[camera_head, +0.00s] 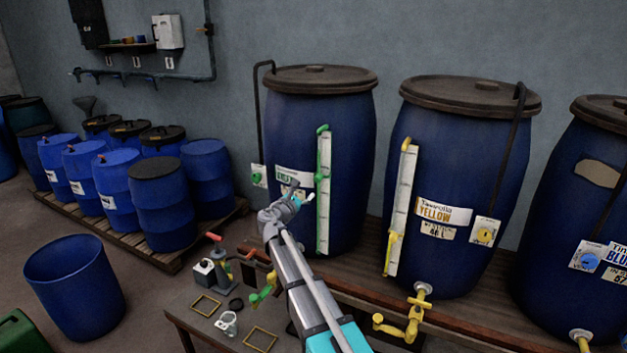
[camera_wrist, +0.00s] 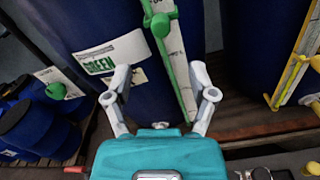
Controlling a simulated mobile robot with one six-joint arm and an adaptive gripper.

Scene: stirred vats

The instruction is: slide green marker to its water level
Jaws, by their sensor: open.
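The green vat (camera_head: 278,125) is a dark blue drum with a green-lettered label (camera_head: 293,176). A white level scale (camera_head: 323,225) edged in green runs upright down its front. The green marker (camera_head: 320,177) sits about midway up this scale; the wrist view shows it as a green knob (camera_wrist: 160,22) near the top edge. My gripper (camera_head: 303,197) is in front of the vat by the scale. In the wrist view its fingers (camera_wrist: 160,82) are spread, with the lower scale between them, nearer the right finger. The marker is beyond the fingertips. I cannot make out the water level.
The yellow vat (camera_head: 410,125) with its scale and yellow tap (camera_head: 417,312) stands to the right, and a blue-labelled vat (camera_head: 570,220) at far right. A bench (camera_head: 190,325) with small tools lies below my arm. Several blue drums (camera_head: 160,200) stand left.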

